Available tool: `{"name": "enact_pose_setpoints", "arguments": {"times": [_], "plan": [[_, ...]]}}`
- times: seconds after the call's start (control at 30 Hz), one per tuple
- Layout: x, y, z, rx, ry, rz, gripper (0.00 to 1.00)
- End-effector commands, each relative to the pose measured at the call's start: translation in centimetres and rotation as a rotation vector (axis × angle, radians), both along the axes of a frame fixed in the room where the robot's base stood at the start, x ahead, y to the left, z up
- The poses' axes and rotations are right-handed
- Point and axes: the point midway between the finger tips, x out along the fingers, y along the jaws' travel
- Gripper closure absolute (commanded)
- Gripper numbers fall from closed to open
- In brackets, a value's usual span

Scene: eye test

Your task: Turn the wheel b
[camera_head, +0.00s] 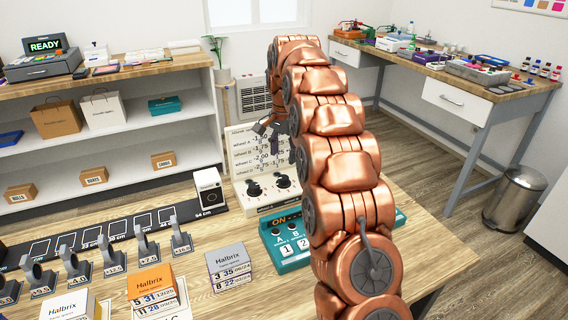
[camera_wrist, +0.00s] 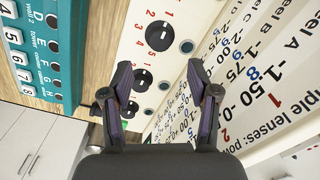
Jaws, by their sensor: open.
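A cream lens box (camera_head: 241,200) with black round knobs stands on the wooden table; its upright board (camera_head: 240,140) lists values for wheel A, wheel B and wheel C. In the head view two knobs show, a left knob (camera_head: 253,188) and a right knob (camera_head: 282,181). The wrist view shows an upper knob (camera_wrist: 137,28), a middle knob (camera_wrist: 142,80) and a lower knob (camera_wrist: 132,107). I cannot tell which is wheel B. My gripper (camera_wrist: 160,70) is open and empty above the box, the middle knob showing between its fingers. In the head view my arm partly hides the box.
A teal button panel (camera_head: 290,262) marked ON stands in front of the box and also shows in the wrist view (camera_wrist: 62,75). Halbrix boxes (camera_head: 228,266) and several numbered stands (camera_head: 148,246) fill the table's left. A shelf unit (camera_head: 200,135) stands behind; a bin (camera_head: 515,200) is right.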

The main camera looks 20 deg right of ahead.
Motion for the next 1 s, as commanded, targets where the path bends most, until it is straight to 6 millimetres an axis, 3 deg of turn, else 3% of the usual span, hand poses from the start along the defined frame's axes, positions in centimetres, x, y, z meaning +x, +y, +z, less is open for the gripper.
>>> {"name": "enact_pose_setpoints", "arguments": {"times": [0.2, 0.4, 1.0], "plan": [[0.1, 0.0, 2.3, -0.001, -0.004, 0.0, 0.4], [-0.1, 0.0, 3.3, 0.0, 0.0, 0.0, 0.4], [-0.1, 0.0, 3.6, 0.0, 0.0, 0.0, 0.4]]}}
